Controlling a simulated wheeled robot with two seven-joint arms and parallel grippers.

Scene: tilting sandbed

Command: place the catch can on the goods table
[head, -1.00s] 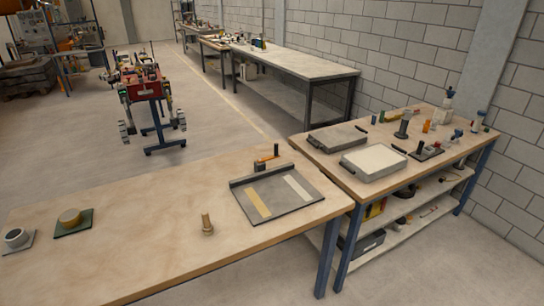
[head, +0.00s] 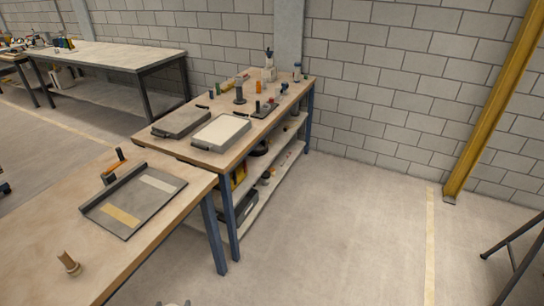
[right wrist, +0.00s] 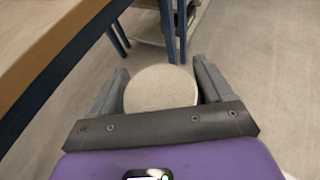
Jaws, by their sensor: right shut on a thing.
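In the right wrist view my right gripper (right wrist: 160,66) is shut on a round thing with a pale, sandy-looking top (right wrist: 160,92), which I take to be the catch can. It sits between the two grey fingers, and its lower part is hidden. It is over the floor, to the right of a wooden table edge (right wrist: 45,62). In the head view only a small bit at the bottom edge may be my right gripper (head: 173,303). Which table is the goods table, I cannot tell from the frames. My left gripper is not in view.
The near table (head: 165,217) holds a grey tray (head: 148,215) and a small wooden peg (head: 68,263). A blue-legged table (head: 183,155) behind it carries a white-topped tray (head: 220,132) and several small items.

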